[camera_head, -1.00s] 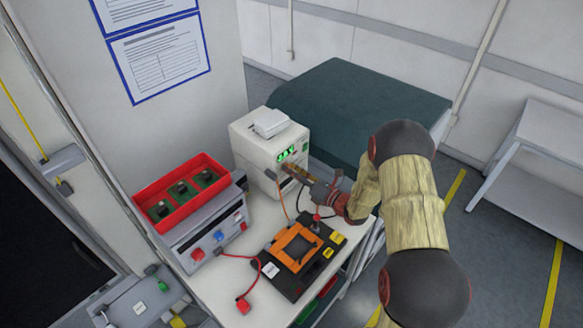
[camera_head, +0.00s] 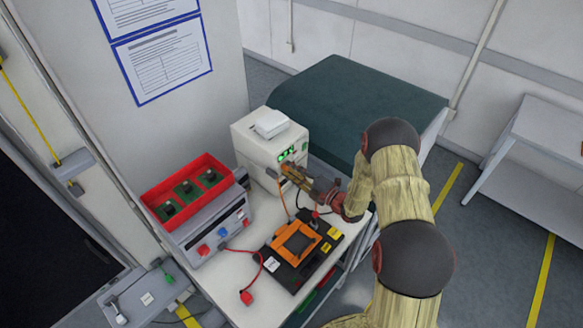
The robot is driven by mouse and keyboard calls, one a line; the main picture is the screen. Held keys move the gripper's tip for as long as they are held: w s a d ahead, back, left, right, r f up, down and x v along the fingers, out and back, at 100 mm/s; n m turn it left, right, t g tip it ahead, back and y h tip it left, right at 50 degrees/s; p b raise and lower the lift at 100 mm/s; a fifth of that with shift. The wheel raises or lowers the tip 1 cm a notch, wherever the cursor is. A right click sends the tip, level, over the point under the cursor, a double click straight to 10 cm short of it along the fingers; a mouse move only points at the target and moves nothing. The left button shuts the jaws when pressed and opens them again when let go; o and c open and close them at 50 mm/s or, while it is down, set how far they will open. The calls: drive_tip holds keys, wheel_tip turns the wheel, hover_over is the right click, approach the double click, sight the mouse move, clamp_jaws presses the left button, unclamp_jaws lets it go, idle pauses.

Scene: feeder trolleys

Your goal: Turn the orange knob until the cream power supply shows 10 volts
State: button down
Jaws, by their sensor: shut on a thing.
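The cream power supply (camera_head: 256,150) stands at the back of the white trolley top, with a small white box on it. Its green lit display (camera_head: 287,153) is partly covered by my gripper, and I cannot read the digits. My gripper (camera_head: 288,170) reaches in from the right and is shut at the front face of the supply, just below the display. The orange knob is hidden behind the fingers, so its angle cannot be seen.
A red bin (camera_head: 185,190) with dark parts sits on a grey instrument (camera_head: 212,228) to the left. A black fixture with an orange frame (camera_head: 318,231) lies in front, close below my arm. Red and orange leads cross the top. A green-covered block (camera_head: 360,100) stands behind.

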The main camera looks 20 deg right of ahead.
drive_tip(key=m+p, duration=0.5)
drive_tip(key=m, duration=0.7)
drive_tip(key=shift+f+m+p, duration=0.1)
drive_tip(key=shift+m+p, duration=0.85)
drive_tip(key=shift+m, duration=0.05)
drive_tip(key=shift+s+f, duration=0.1)
drive_tip(key=c, duration=1.6)
unclamp_jaws()
drive_tip(key=shift+o, duration=0.3)
